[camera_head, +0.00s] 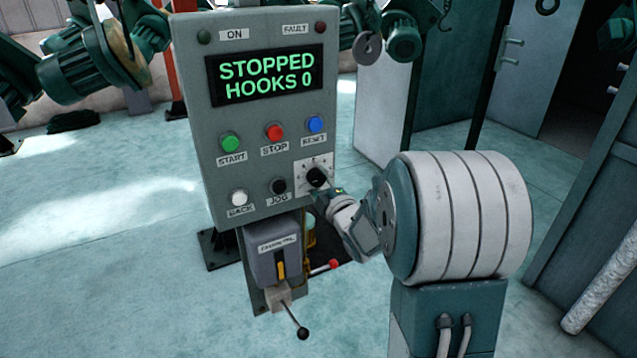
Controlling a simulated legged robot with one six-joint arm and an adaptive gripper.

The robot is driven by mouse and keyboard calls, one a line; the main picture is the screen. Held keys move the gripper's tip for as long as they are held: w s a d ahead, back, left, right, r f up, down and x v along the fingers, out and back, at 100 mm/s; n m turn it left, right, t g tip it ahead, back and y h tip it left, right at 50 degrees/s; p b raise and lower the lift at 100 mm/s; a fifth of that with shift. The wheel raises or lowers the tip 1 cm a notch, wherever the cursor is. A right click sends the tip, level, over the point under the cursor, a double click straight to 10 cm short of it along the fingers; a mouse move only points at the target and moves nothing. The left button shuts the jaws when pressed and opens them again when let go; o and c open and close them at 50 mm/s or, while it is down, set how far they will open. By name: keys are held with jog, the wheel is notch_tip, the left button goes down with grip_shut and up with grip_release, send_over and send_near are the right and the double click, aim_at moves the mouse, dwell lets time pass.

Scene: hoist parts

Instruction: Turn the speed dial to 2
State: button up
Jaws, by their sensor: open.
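The speed dial (316,177) is a black knob on a white scale plate, at the lower right of the grey control panel (210,150). The scale numbers are too small to read, and I cannot tell the dial's setting. My gripper (324,191) is at the dial's lower right, very close to it. Its fingertips are small and partly hidden, so I cannot tell whether they touch the knob. The gripper is open. The panel's screen (266,76) reads "STOPPED HOOKS 0".
Near the dial are the black JOG button (278,186), blue RESET button (316,124) and red STOP button (274,132). The green START button (229,143) and white BACK button (239,198) are further left. A lever (292,317) sticks out below the panel.

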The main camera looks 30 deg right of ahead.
jog(key=shift+s+d, duration=0.15)
jog(key=shift+s, duration=0.4)
jog(key=s+f, duration=0.1)
jog(key=s, duration=0.9)
jog(key=shift+s, duration=0.4)
jog(key=s+a+r+m+g, duration=0.1)
jog(key=s+a+m+g, duration=1.2)
jog(key=s, duration=0.5)
jog(key=a+m, duration=0.1)
jog(key=m, duration=0.1)
jog(key=shift+s+a+r+m, duration=0.25)
jog(key=shift+s+a+m, duration=0.05)
jog(key=shift+s+a, duration=0.1)
